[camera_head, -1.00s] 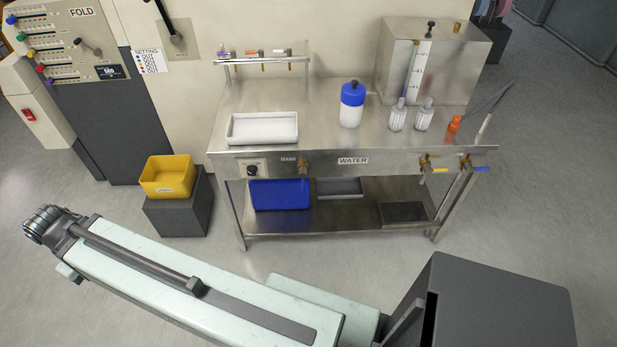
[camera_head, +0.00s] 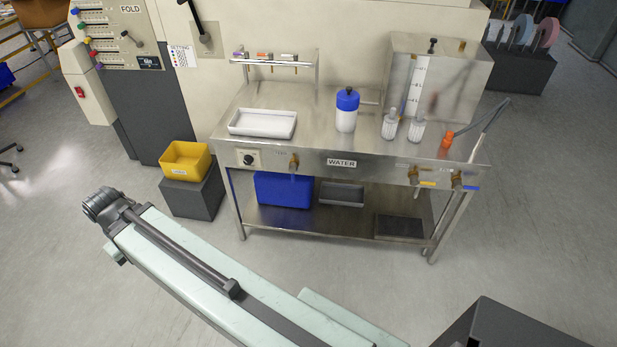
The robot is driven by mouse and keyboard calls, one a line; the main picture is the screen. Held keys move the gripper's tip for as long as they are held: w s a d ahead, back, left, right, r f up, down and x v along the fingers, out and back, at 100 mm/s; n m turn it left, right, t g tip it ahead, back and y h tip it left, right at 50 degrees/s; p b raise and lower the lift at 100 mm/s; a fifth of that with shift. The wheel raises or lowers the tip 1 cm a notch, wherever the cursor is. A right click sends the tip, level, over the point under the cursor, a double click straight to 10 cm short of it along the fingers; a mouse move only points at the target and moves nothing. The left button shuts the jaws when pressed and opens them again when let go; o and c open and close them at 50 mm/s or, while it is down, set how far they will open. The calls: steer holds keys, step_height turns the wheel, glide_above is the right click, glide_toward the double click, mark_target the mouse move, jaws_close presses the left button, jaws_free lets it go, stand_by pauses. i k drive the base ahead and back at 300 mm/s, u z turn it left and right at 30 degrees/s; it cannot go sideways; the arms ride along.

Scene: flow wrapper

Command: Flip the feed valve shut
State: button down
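A steel water bench (camera_head: 390,171) stands ahead of me with brass valves on its front. One valve with a yellow handle (camera_head: 428,184) and one with a blue handle (camera_head: 471,187) sit at the right end. Another brass valve (camera_head: 294,163) is left of the WATER label. Three small valves (camera_head: 268,57) sit on a rack at the back. I cannot tell which is the feed valve; the small labels are unreadable. My arm (camera_head: 190,265) crosses the lower left, apart from the bench. No gripper fingers show.
A white tray (camera_head: 238,128), a blue-capped bottle (camera_head: 346,118) and a steel tank (camera_head: 460,85) are on the bench. A yellow bin (camera_head: 186,172) on a dark block stands left of it. A control panel (camera_head: 125,35) is at the back left. The floor before the bench is clear.

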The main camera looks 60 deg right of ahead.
mark_target(292, 168)
steer(key=u, duration=0.15)
steer(key=i, duration=0.9)
steer(key=z, duration=0.2)
steer(key=k, duration=0.75)
steer(key=u, duration=0.2)
steer(key=i, duration=0.75)
steer(key=z, duration=0.1)
